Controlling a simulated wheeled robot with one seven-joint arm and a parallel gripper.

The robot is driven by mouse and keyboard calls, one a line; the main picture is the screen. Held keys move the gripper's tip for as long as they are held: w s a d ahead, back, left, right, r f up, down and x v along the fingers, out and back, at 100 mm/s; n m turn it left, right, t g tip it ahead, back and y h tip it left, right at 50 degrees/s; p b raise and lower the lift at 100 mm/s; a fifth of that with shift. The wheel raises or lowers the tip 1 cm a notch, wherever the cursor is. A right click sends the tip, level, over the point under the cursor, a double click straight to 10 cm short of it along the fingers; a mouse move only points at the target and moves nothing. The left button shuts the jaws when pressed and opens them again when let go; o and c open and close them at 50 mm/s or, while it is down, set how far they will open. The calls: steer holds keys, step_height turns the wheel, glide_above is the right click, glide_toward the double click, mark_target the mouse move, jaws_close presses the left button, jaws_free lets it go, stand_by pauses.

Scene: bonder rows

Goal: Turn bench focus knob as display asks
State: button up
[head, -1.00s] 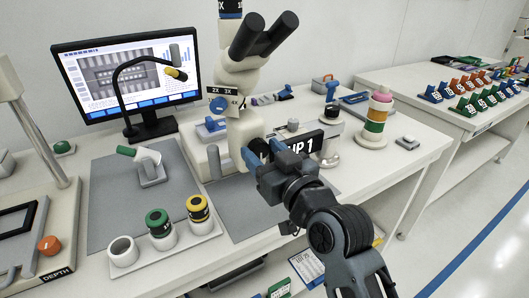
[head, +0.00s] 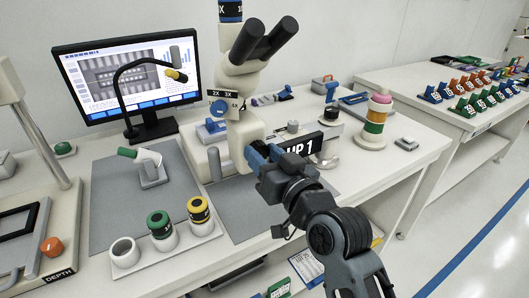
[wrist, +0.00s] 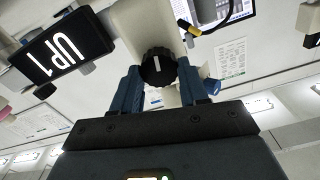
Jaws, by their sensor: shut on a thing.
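The black focus knob (wrist: 157,66), ridged with a white pointer mark, sits on the side of the cream microscope (head: 243,130). My gripper (wrist: 159,78) is shut on the knob, with a blue finger on each side of it.
A monitor (head: 130,80) stands behind on the bench. A stack of coloured rings (head: 376,122) stands to the right. The grey mat (head: 110,205) has free room.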

steer(key=shift+d+m+p, duration=0.1)
steer(key=shift+m+p, duration=0.75)
steer(key=shift+m, duration=1.45)
steer(key=o, duration=1.1)
steer(key=shift+c, duration=0.2)
steer(key=b+v, duration=0.1)
steer(key=v, duration=0.6)
steer(key=shift+s+d+b, duration=0.2)
steer(key=shift+s+b, duration=0.1)
steer(key=shift+f, duration=0.1)
